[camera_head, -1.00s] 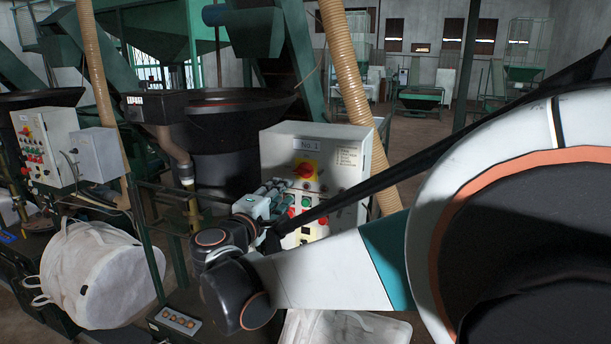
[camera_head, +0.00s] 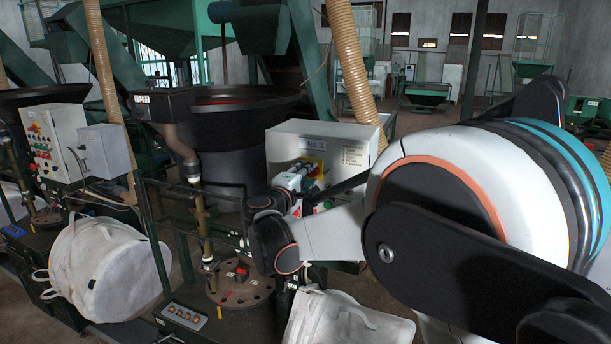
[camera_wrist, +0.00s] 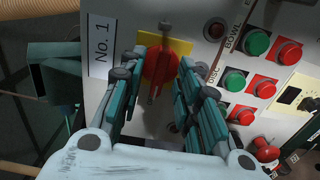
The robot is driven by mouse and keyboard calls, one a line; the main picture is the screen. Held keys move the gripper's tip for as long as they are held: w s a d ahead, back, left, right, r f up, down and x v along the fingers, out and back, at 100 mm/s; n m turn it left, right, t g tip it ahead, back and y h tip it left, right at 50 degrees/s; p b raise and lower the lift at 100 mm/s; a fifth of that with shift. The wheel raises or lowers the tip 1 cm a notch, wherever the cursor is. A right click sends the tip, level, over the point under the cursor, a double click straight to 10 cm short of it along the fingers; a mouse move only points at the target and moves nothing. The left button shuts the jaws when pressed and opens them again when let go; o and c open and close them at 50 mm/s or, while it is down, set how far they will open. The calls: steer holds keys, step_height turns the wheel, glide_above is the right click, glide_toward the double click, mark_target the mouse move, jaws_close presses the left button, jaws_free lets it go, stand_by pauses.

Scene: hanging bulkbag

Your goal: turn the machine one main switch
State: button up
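The machine one main switch (camera_wrist: 160,67) is a red rotary knob on a yellow plate, on the grey control box labelled "No. 1" (camera_wrist: 100,47). In the head view, the yellow plate (camera_head: 318,166) shows only partly behind my gripper. My gripper (camera_wrist: 163,60) faces the box, its teal and grey fingers open on either side of the red knob. The knob shows in the gap between the fingertips; I cannot tell whether they touch it. In the head view, my gripper (camera_head: 300,177) is in front of the control box (camera_head: 345,152), and my arm hides much of the box's lower part.
Red and green push buttons (camera_wrist: 258,42) sit right of the switch, with a red mushroom knob (camera_wrist: 265,150) lower down. A second control box (camera_head: 55,145) stands at the left. White bulk bags (camera_head: 105,262) lie low in front. A ribbed hose (camera_head: 350,65) rises behind the box.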

steer(key=shift+c, duration=0.6)
jaws_close()
steer(key=shift+f+m, duration=0.1)
steer(key=shift+m, duration=0.2)
steer(key=m+b, duration=0.6)
steer(key=m, duration=1.1)
steer(key=shift+m, duration=0.3)
